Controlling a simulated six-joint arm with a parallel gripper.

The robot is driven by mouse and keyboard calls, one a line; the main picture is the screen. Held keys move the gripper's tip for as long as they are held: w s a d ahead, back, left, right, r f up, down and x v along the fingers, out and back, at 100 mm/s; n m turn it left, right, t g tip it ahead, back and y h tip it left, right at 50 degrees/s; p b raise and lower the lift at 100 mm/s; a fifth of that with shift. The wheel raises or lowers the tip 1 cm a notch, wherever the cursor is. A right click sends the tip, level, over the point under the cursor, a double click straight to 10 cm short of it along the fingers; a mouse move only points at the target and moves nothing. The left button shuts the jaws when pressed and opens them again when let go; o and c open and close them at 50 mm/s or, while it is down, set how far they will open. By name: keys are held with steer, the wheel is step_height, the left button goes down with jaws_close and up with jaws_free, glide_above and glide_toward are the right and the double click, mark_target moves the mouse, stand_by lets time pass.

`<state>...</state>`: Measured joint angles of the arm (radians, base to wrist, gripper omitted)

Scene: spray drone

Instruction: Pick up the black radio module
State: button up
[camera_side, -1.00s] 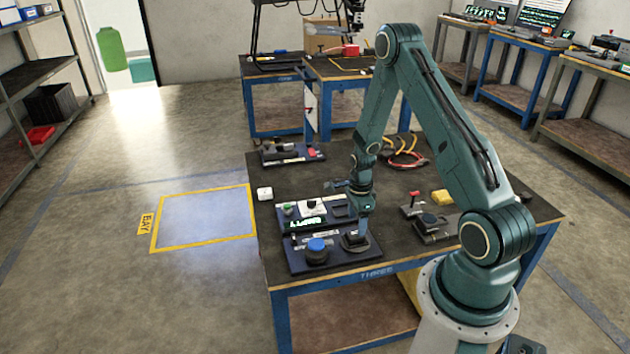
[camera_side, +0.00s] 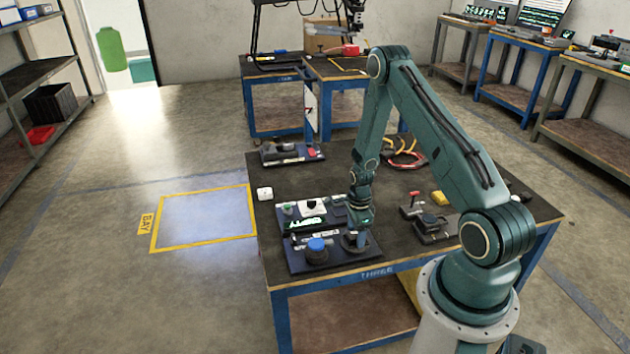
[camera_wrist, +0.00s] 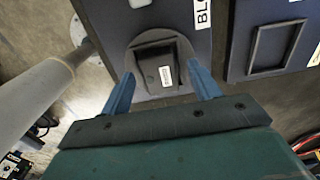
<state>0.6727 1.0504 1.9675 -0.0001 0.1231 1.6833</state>
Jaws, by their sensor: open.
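A blue-capped round part (camera_side: 316,246) stands on the same board, left of my gripper. A second board (camera_side: 297,224) with small parts lies behind. The table's front edge is close.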

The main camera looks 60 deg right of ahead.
mark_target(356, 234)
stand_by(0.3)
steer(key=c, duration=1.1)
steer(key=shift+r, duration=0.15)
step_height(356, 234, up, 20)
steer(key=shift+f, duration=0.15)
stand_by(0.6)
